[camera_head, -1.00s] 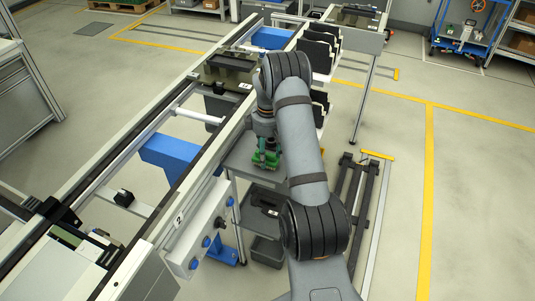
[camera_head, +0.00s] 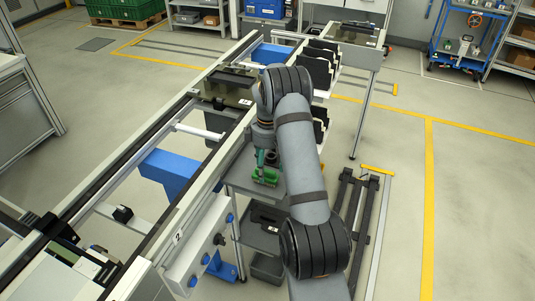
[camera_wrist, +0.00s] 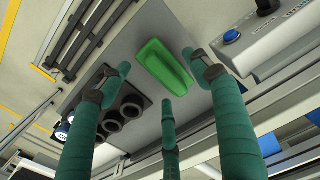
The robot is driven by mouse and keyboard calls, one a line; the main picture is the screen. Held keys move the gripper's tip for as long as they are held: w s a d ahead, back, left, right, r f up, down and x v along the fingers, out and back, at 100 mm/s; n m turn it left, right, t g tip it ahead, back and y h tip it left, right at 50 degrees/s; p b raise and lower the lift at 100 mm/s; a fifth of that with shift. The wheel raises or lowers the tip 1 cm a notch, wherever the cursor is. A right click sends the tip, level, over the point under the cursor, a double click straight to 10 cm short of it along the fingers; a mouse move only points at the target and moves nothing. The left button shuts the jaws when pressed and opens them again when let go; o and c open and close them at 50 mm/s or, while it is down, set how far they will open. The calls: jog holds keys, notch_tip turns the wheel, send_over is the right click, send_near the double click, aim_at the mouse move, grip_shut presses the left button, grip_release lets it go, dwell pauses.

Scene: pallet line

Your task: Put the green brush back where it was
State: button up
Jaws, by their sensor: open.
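The green brush (camera_head: 266,179) lies on a grey shelf (camera_head: 240,181) beside the conveyor line. In the wrist view the brush (camera_wrist: 165,65) lies on the flat grey surface (camera_wrist: 205,15). My gripper (camera_wrist: 166,78) is open, with its green fingers spread around the brush in the picture. No finger is seen closed on it, and I cannot tell the gap in depth. In the head view my gripper (camera_head: 264,157) is over the shelf at the brush, partly hidden by my arm.
A holder with several dark round openings (camera_wrist: 118,112) is beside the brush. A blue button (camera_wrist: 231,37) sits on a grey box nearby. The conveyor rail (camera_head: 190,190) runs along the left. Black bins (camera_head: 318,62) stand behind. A lower shelf (camera_head: 262,217) holds dark trays.

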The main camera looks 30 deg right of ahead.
notch_tip(320, 180, up, 10)
jog(key=shift+r, duration=0.15)
dwell(0.5)
